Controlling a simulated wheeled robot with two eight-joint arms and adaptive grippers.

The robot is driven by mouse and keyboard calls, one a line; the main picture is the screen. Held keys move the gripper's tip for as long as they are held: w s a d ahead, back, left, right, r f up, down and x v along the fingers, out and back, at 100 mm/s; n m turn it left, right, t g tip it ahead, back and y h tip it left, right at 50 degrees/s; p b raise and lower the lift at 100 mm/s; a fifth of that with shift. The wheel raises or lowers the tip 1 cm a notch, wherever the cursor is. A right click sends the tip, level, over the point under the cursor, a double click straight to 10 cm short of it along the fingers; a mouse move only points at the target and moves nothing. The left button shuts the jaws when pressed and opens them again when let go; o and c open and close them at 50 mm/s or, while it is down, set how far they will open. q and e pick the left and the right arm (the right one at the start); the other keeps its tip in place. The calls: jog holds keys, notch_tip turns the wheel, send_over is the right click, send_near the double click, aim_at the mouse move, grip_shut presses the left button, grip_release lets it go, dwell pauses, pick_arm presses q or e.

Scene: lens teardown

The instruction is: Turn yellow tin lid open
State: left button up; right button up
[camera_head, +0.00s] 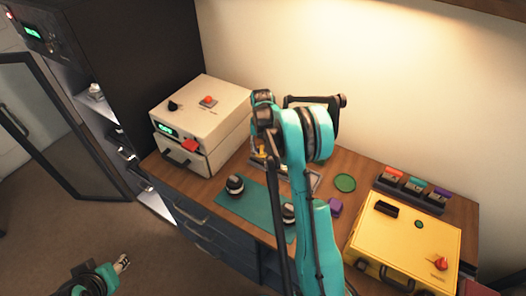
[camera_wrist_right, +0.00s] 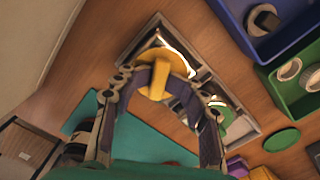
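The yellow tin lid (camera_wrist_right: 178,59) is a round disc with a raised grip bar, seen in the right wrist view over a compartment of a grey tray (camera_wrist_right: 133,47). My right gripper (camera_wrist_right: 161,80) has its fingertips on either side of the bar and looks shut on it. The tin under the lid is hidden. In the head view only a bit of yellow (camera_head: 262,149) shows beside my right arm, which hides most of that spot. My left gripper (camera_head: 122,263) is low at the left, away from the bench, too small to tell whether open.
A teal mat (camera_head: 247,204) with dark round parts lies in front of the tray. A green disc (camera_head: 345,183) and a purple piece (camera_head: 335,207) lie to its right. A yellow case (camera_head: 400,240) and labelled bins (camera_head: 413,187) stand farther right, a cream instrument box (camera_head: 203,112) at left.

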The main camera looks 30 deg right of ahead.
aim_at(262, 149)
jog(key=shift+r+p, duration=2.25)
jog(key=shift+r, duration=1.75)
notch_tip(262, 149, up, 6)
jog(key=p, duration=0.3)
jog(key=shift+a, duration=0.1)
